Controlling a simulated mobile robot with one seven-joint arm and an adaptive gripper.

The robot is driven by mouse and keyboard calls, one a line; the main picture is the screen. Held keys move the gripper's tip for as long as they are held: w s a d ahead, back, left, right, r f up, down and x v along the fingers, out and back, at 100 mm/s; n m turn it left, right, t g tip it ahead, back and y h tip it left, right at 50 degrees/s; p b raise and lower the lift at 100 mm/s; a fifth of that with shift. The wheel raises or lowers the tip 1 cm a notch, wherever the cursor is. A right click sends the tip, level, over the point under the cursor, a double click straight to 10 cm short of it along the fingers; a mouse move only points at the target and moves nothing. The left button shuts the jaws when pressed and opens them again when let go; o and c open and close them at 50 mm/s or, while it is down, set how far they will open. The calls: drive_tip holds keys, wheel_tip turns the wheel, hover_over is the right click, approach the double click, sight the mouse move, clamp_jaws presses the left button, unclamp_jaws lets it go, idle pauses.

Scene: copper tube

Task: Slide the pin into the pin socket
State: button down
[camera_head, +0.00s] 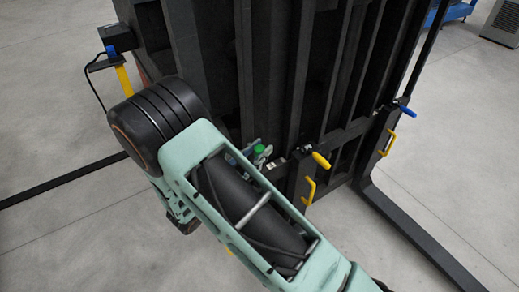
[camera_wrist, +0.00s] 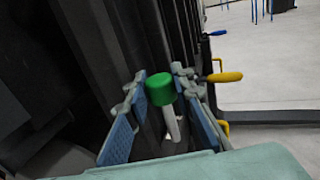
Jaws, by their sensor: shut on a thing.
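The pin has a green cap (camera_wrist: 161,90) and a pale metal shaft (camera_wrist: 171,123) in the wrist view. My gripper (camera_wrist: 158,86) has its blue-padded fingers on both sides of the pin and is shut on it. In the head view the green cap (camera_head: 259,149) shows just past my arm, close to the black frame. The pin socket cannot be made out clearly; my arm and gripper hide much of that area, so I cannot tell whether the shaft touches it.
A black upright frame (camera_head: 272,75) stands before me. It carries a yellow-handled lever (camera_head: 321,160), a yellow grab handle (camera_head: 308,190) and a blue-handled lever (camera_head: 405,109). A black floor leg (camera_head: 415,235) extends at the right. Open grey floor (camera_head: 465,150) lies beyond it.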

sight(259, 170)
drive_tip(key=shift+f+b, duration=2)
drive_tip(key=shift+f, duration=0.85)
drive_tip(key=shift+f+b, duration=1.5)
drive_tip(key=shift+f, duration=0.85)
drive_tip(key=c, duration=1.6)
unclamp_jaws()
drive_tip(key=shift+s+a, duration=0.1)
drive_tip(key=v, duration=1.1)
drive_tip(key=shift+s+a, duration=0.2)
drive_tip(key=shift+s, duration=0.1)
